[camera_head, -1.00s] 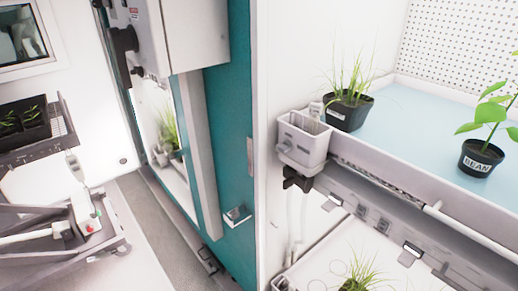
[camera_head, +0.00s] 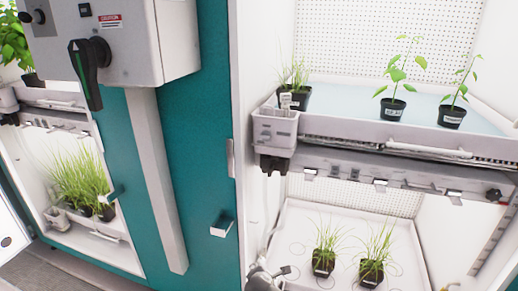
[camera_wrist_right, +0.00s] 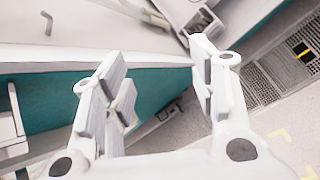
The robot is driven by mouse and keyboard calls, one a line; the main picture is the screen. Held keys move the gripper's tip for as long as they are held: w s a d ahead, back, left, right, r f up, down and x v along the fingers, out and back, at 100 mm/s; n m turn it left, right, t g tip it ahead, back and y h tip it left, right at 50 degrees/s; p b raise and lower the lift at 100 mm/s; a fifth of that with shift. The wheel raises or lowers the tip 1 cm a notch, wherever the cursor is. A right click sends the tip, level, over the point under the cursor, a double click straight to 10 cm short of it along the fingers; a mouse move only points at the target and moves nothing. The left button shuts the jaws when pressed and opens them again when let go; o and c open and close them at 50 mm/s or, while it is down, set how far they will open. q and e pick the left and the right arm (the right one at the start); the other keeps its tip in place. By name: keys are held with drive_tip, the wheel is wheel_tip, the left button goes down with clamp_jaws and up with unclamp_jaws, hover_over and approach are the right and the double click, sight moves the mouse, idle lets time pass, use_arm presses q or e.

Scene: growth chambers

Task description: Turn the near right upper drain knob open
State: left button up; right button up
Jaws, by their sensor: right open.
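The upper drain box (camera_head: 275,132) is a light grey cup at the left front corner of the upper tray (camera_head: 330,128) in the right chamber. A black drain knob (camera_head: 274,165) sits just under it, with a pale hose going down below. Its exact handle angle is too small to tell. My right gripper (camera_wrist_right: 158,78) is open and empty in the right wrist view, its pale fingers apart, with a white ledge and teal panel beyond. The drain knob is not recognisable in that view. My left gripper is not in view.
Potted plants stand on the upper tray, including a bean seedling (camera_head: 393,105) and a grass pot (camera_head: 294,92). Grass pots (camera_head: 325,258) stand on the lower tray. A grey control box (camera_head: 120,45) with a black handle projects from the teal wall (camera_head: 205,130) at left.

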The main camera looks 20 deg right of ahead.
drive_tip(key=w+r+n+t+h+b, duration=0.15)
drive_tip(key=w+r, duration=0.25)
drive_tip(key=r, duration=0.5)
drive_tip(key=w+r+n+t+h, duration=0.1)
drive_tip(key=w+r+n+t, duration=0.2)
drive_tip(key=r, duration=0.7)
drive_tip(key=n+t+h+b, duration=0.2)
drive_tip(key=n+h, duration=0.1)
drive_tip(key=h, duration=0.1)
approach(263, 139)
drive_tip(key=p+x, duration=0.1)
drive_tip(key=x, duration=0.7)
drive_tip(key=shift+w+d+r+p, duration=0.1)
drive_tip(key=shift+d+r+p, duration=0.05)
drive_tip(key=shift+p, duration=0.15)
drive_tip(key=shift+w+d, duration=0.3)
drive_tip(key=shift+w, duration=0.25)
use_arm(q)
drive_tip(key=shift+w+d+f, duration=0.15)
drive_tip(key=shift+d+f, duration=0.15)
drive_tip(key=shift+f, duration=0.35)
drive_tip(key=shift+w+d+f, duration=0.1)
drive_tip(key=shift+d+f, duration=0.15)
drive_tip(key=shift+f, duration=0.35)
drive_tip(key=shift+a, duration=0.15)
use_arm(e)
drive_tip(key=c, duration=1)
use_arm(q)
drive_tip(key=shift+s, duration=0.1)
